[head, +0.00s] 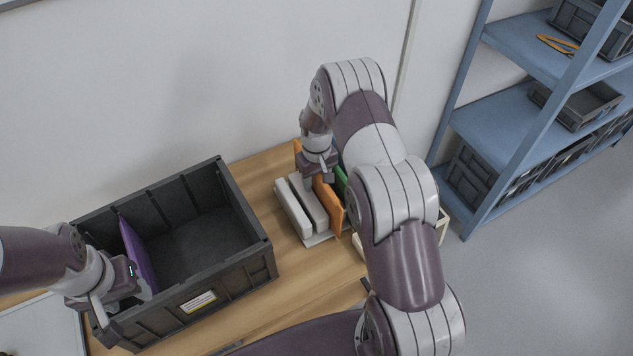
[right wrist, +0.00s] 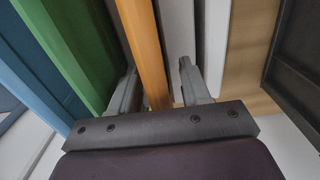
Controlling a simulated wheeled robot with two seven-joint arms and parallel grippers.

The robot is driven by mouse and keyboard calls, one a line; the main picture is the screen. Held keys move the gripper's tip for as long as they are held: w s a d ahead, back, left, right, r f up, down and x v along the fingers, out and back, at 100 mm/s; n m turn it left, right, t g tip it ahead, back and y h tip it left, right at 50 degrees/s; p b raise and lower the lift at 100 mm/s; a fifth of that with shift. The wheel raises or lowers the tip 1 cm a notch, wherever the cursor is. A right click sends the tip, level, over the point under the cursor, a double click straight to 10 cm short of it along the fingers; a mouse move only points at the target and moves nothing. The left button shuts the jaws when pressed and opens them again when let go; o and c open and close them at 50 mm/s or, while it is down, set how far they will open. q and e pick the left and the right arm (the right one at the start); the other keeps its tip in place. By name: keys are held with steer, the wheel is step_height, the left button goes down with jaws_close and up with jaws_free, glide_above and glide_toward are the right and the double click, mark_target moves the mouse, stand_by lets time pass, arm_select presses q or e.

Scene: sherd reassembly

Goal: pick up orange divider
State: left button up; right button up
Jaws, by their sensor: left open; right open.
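The orange divider (head: 329,203) stands upright in a white rack (head: 318,240) on the table, next to a green divider (head: 341,180). My right gripper (head: 312,178) is over its upper part. In the right wrist view the right gripper (right wrist: 158,88) is open, with the orange divider (right wrist: 147,50) between its two fingers and a visible gap on the right side. My left gripper (head: 125,296) is at the near left wall of the dark crate, by a purple divider (head: 137,255); its fingertips are partly hidden.
The dark crate (head: 258,243) stands on the wooden table (head: 262,162) at the left. Green (right wrist: 72,50) and blue dividers (right wrist: 28,75) are close left of my right fingers. White slabs (head: 294,210) stand beside the orange divider. A blue shelf (head: 500,115) is at the right.

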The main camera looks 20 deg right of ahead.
steer(key=shift+r, duration=0.1)
jaws_close()
steer(key=shift+r, duration=0.1)
step_height(320, 180, up, 10)
steer(key=shift+f+b, duration=0.1)
steer(key=shift+b, duration=0.7)
